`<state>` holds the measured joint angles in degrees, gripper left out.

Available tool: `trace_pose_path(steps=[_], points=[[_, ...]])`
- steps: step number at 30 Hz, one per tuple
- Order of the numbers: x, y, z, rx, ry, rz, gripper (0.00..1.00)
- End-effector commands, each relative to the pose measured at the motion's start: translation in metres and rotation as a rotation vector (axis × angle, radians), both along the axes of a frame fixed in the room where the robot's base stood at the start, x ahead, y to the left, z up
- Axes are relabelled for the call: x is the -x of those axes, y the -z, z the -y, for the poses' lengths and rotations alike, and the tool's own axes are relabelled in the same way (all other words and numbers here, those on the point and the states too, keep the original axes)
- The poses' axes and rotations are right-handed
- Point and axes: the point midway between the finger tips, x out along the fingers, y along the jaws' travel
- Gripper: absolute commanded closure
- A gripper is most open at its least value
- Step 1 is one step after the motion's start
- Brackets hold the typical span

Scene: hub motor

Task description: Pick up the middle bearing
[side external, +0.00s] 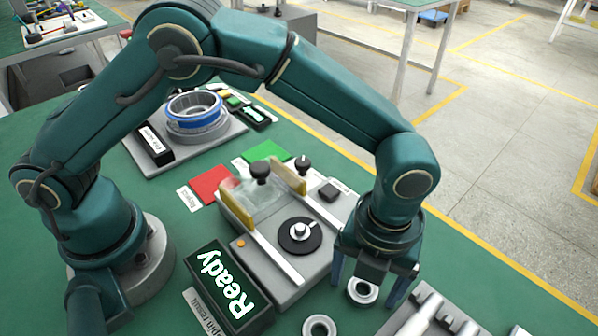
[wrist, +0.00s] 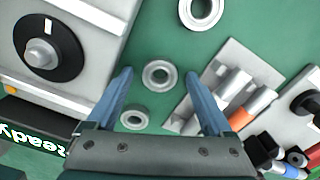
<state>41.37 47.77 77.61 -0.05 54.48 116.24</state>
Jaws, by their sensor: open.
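Three ring-shaped metal bearings lie in a row on the green table in the wrist view. The middle bearing (wrist: 159,75) is between the other two, and it also shows in the side view (side external: 362,291). The smaller-looking bearing (wrist: 134,119) lies toward the Ready display, and a larger-looking bearing (wrist: 200,12) lies at the top edge. My gripper (wrist: 158,76) is open, pointing down, with one finger on each side of the middle bearing and a gap to both. It also shows in the side view (side external: 366,289). I cannot tell the exact fingertip height.
A grey spin-test machine (side external: 285,215) with a black round hub (wrist: 47,45) stands left of the bearings, beside a Ready display (side external: 228,287). A light plate with cylindrical parts (wrist: 232,88) lies close to my right finger. Red (side external: 211,184) and green pads (side external: 266,151) lie farther back.

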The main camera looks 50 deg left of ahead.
Motion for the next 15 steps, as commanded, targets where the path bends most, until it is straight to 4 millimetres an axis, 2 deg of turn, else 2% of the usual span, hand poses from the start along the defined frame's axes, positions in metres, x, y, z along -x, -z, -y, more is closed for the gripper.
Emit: trace_pose_path(steps=[5,6,8,12,15], points=[[-0.0001,0.0003,-0.0001,0.0,-0.001,0.0,0.15],[-0.0001,0.0002,-0.0002,0.0,-0.001,0.0,0.22],[-0.0001,0.0002,-0.0002,0.0,-0.001,0.0,0.45],[-0.0001,0.0001,-0.0002,0.0,-0.001,0.0,0.99],[-0.0002,-0.0001,-0.0001,0.001,-0.001,0.0,1.0]])
